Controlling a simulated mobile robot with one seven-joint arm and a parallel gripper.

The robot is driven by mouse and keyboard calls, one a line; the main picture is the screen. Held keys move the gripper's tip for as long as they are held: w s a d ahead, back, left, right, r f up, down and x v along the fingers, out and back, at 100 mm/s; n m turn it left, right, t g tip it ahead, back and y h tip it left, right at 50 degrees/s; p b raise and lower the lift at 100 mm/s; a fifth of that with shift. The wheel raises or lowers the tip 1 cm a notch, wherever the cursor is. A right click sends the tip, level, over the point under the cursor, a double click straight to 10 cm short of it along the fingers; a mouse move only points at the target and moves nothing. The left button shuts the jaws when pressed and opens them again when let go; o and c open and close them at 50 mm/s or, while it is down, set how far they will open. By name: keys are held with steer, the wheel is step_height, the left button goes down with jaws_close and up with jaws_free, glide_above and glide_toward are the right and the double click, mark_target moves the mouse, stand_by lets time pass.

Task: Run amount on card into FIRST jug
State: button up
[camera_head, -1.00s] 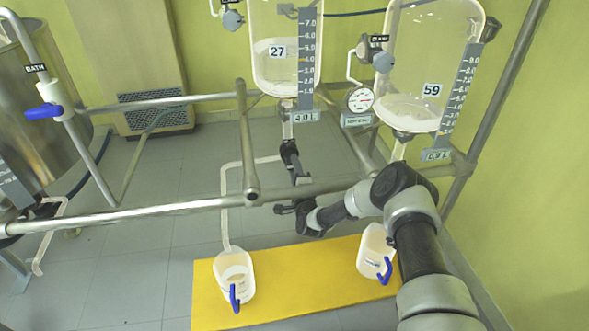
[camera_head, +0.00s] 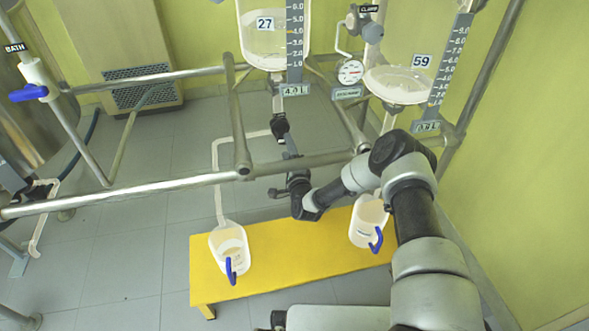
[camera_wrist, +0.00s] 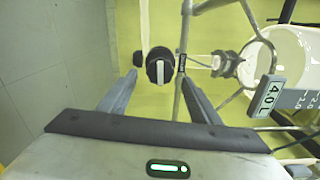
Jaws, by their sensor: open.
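A glass vessel marked 27 (camera_head: 262,45) stands at the back with a black outlet valve (camera_head: 280,127) below it. Its display (camera_wrist: 268,95) reads 4.0 L in the wrist view. A pale tube (camera_head: 216,170) runs from the valve down to the left jug (camera_head: 228,245), which has a blue handle and a pale content. A second jug (camera_head: 368,220) stands to the right, also blue-handled. I cannot read which is FIRST, and no amount card is legible. My gripper (camera_head: 281,173) is open just below the valve. In the wrist view the valve's round knob (camera_wrist: 159,66) lies ahead between the fingers.
The jugs stand on a yellow bench (camera_head: 290,255). A steel rail (camera_head: 130,195) crosses in front of the valve, with a post (camera_head: 238,120) to its left. Vessel 59 (camera_head: 398,85) and a gauge (camera_head: 350,71) are on the right. A BATH blue-handled valve (camera_head: 30,93) is at far left.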

steer(key=p+v, duration=0.2)
steer(key=v, duration=1.1)
steer(key=shift+s, duration=0.25)
steer(key=shift+d, duration=0.1)
